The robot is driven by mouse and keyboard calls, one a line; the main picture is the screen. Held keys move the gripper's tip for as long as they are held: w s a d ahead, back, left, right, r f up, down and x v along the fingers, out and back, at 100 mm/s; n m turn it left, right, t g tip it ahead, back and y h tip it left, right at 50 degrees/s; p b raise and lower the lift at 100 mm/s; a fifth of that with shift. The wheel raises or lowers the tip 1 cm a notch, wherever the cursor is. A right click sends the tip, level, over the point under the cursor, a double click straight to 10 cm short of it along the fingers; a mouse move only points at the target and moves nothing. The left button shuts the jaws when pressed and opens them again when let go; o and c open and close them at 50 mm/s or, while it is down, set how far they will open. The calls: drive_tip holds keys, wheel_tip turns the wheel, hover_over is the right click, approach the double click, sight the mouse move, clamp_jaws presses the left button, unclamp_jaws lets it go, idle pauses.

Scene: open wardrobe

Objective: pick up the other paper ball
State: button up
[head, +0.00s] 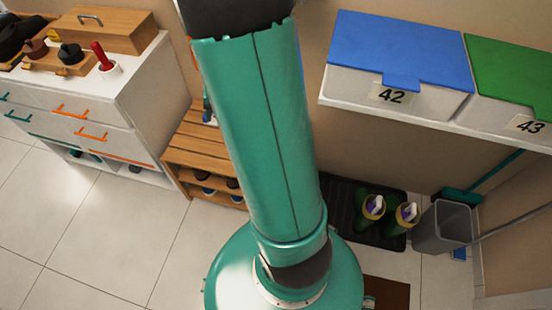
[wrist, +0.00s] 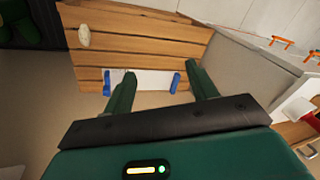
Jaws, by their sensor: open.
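A small cream-white rounded lump (wrist: 84,37), which looks like a paper ball, lies on the wooden slatted bench (wrist: 150,45) near its left end in the wrist view. My gripper (wrist: 159,68) is open, its two green fingers apart, pointing toward the bench. Nothing shows held between the fingers. The lump is to the left of both fingertips and apart from them. In the head view the bench (head: 195,146) is partly covered by my green arm, and neither the lump nor my gripper shows there.
A white drawer cabinet (head: 120,100) stands beside the bench. A grey bin (head: 443,226) and a black tray with green boots (head: 340,200) are at right. Tiled floor (head: 110,240) is open at left.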

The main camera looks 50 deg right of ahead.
drive_tip(key=s+d+f+m+g, duration=0.1)
drive_tip(key=s+d+f, duration=0.3)
drive_tip(key=f, duration=0.6)
drive_tip(key=s+d+f+m+g, duration=0.1)
drive_tip(key=s+d+f, duration=0.3)
drive_tip(key=f, duration=0.6)
drive_tip(key=s+d+f+m+h, duration=0.1)
drive_tip(key=s+d+f+m, duration=0.2)
drive_tip(key=d+f, duration=0.3)
drive_tip(key=shift+s+d+f+g, duration=0.1)
drive_tip(key=shift+s+f+g, duration=0.1)
drive_tip(key=shift+f, duration=0.65)
drive_tip(key=shift+s+f+g, duration=0.1)
drive_tip(key=shift+s+f, duration=0.05)
drive_tip(key=shift+f, duration=0.75)
drive_tip(key=shift+s+d+f+g, duration=0.1)
drive_tip(key=shift+s+f, duration=0.1)
drive_tip(key=shift+f, duration=0.65)
drive_tip(key=shift+w+a+f, duration=0.1)
drive_tip(key=shift+a+f, duration=0.05)
drive_tip(key=shift+f, duration=2.8)
drive_tip(key=c, duration=1.1)
